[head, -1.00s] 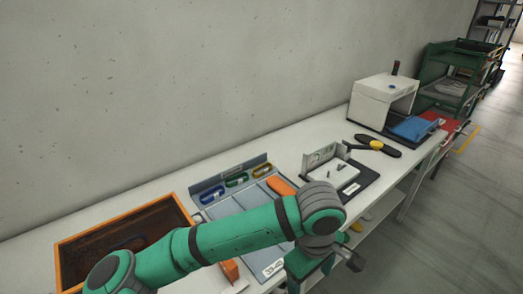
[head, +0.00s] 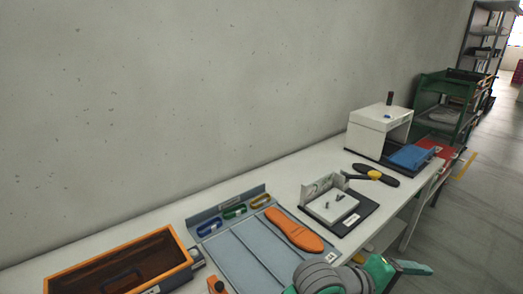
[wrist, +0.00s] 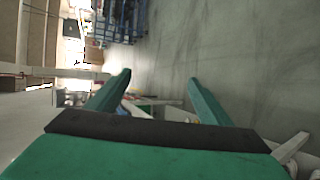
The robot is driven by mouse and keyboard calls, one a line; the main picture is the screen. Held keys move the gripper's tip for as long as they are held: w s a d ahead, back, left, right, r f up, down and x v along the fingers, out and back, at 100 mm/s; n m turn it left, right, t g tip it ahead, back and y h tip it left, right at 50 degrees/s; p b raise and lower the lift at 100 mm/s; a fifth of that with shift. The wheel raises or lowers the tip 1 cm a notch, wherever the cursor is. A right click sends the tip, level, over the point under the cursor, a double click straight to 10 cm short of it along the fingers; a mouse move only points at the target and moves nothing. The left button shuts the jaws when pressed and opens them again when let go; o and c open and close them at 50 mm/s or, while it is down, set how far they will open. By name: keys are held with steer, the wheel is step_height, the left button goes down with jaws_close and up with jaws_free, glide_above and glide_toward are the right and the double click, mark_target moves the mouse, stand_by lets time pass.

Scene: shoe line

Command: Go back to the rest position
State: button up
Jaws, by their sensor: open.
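My gripper (wrist: 159,85) shows in the wrist view with its two green fingers spread apart and nothing between them. In the head view my gripper (head: 428,268) is at the lower right, beyond the bench's front edge. My arm is folded low at the bottom of the picture, and most of it is out of frame.
The long white bench (head: 285,195) runs along the wall. Open floor lies right.

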steer(key=w+a+n+t+h, duration=0.2)
steer(key=w+a+n+t, duration=0.25)
steer(key=t, duration=0.45)
steer(key=s+a+f+n+t+y, duration=0.1)
steer(key=s+a+f+t+y, duration=0.15)
steer(key=a+f+y, duration=0.35)
steer(key=s+a+f+n+t+y, duration=0.25)
steer(key=a+f, duration=0.25)
steer(key=f, duration=0.3)
steer(key=s+a+f+m+y, duration=0.45)
steer(key=s+a+f, duration=0.25)
steer(key=s+a, duration=0.25)
steer(key=s+a+m+y, duration=0.1)
steer(key=s+a+m, duration=0.2)
steer(key=s, duration=0.5)
steer(key=s+a+f+m+g, duration=0.1)
steer(key=s+a+m, duration=0.3)
steer(key=s, duration=0.3)
steer(key=shift+s+a+y, duration=0.2)
steer(key=shift+s+y, duration=0.2)
steer(key=shift+f+m, duration=0.1)
steer(key=shift+m, duration=0.15)
